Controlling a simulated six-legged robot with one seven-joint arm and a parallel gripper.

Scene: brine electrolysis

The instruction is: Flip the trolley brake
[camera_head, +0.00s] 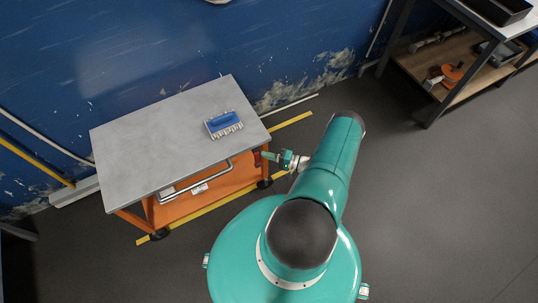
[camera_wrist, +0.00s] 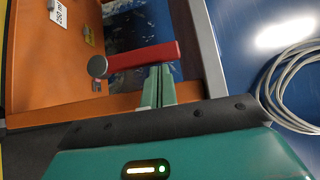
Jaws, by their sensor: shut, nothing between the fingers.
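The trolley has a grey top (camera_head: 160,140) and an orange body (camera_head: 215,186), and stands against the blue wall. Its brake lever is a red bar (camera_wrist: 145,56) on a round grey pivot (camera_wrist: 97,66) in the wrist view, lying nearly level there. A small red part (camera_head: 257,158) shows at the trolley's right end in the head view. My gripper (camera_head: 268,156) is at that end, below the tabletop. In the wrist view my gripper (camera_wrist: 159,72) is shut and empty, its tips right at the lever's lower edge. I cannot tell whether they touch it.
A blue brush-like tool (camera_head: 224,123) lies on the trolley top. A metal handle (camera_head: 197,182) runs along the trolley's front. A shelf bench (camera_head: 445,80) stands at the upper right. A coiled cable (camera_wrist: 290,85) shows in the wrist view. The grey floor at right is clear.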

